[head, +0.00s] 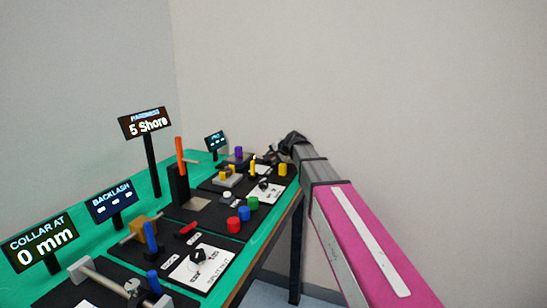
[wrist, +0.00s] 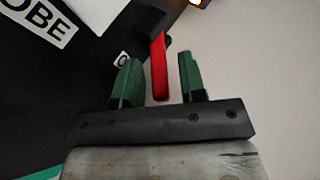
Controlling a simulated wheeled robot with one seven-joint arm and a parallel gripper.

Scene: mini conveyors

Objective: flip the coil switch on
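In the wrist view my gripper (wrist: 160,66) is open, with its two green fingers apart. A red bar (wrist: 158,80) like a switch lever shows between the fingers, nearer the left one, with gaps seen on both sides. It comes from a dark mount at the top. A white label with an "O" lies just left of it, so it may be the coil switch, but no coil label is readable. In the head view my gripper (head: 293,139) is dark and small over the far end of the bench, and the red lever is not visible there.
A white label reading "OBE" (wrist: 42,22) lies on the black panel. The green bench (head: 75,208) carries several black stations with posts, knobs and coloured buttons. Displays stand along its left, including "5 Shore" (head: 146,123) and "0 mm" (head: 42,242). Right of the bench is open room before a pale wall.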

